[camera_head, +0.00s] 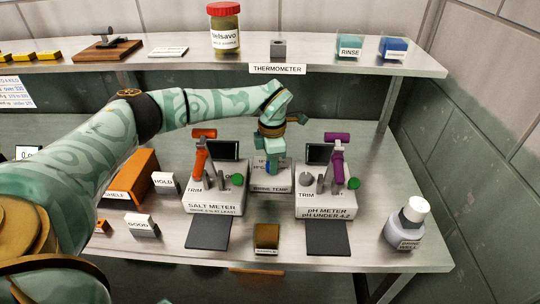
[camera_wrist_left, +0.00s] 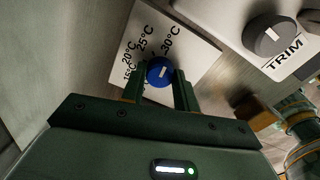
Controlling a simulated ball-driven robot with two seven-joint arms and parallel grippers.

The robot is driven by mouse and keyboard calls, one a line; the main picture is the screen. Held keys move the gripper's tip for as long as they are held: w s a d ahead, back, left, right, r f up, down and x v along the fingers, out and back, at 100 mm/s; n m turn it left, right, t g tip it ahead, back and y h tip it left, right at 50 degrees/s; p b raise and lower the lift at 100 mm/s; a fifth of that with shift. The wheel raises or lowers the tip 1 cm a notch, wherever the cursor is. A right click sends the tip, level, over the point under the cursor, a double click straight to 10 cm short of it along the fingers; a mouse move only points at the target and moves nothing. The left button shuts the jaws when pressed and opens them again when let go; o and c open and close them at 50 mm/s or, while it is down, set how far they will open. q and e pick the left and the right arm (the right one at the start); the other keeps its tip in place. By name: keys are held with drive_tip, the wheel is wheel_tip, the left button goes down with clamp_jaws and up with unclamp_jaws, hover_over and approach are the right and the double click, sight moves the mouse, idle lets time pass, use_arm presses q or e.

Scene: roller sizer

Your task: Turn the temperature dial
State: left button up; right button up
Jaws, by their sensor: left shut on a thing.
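The blue temperature dial (camera_wrist_left: 160,71) sits on a white plate (camera_wrist_left: 190,50) marked 15, 20, 25 and 30°C. A white pointer line shows on its face, but I cannot tell exactly which mark it points to. In the head view the dial's box (camera_head: 270,187) reads BRINE TEMP and stands between the two meters. My left gripper (camera_head: 271,160) comes down on it from above, hiding most of the dial. In the left wrist view its fingers (camera_wrist_left: 160,82) are shut on the dial from both sides. My right gripper is not in view.
The salt meter (camera_head: 213,203) with an orange lever and the pH meter (camera_head: 325,205) with a purple lever flank the dial box closely. A shelf (camera_head: 350,70) runs behind, above the counter. A white-capped bottle (camera_head: 408,225) stands at the right.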

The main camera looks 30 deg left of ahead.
use_arm(q)
drive_tip(key=n+p, duration=0.2)
drive_tip(key=n, duration=0.1)
drive_tip(key=n+p, duration=0.1)
drive_tip(key=p, duration=0.1)
drive_tip(key=shift+w+r, duration=0.1)
drive_tip(key=shift+r, duration=0.2)
drive_tip(key=shift+f+n+p, duration=0.15)
drive_tip(key=shift+n+p, duration=1.1)
drive_tip(key=shift+n, duration=0.95)
drive_tip(key=o, duration=1)
drive_tip(key=shift+f, duration=0.1)
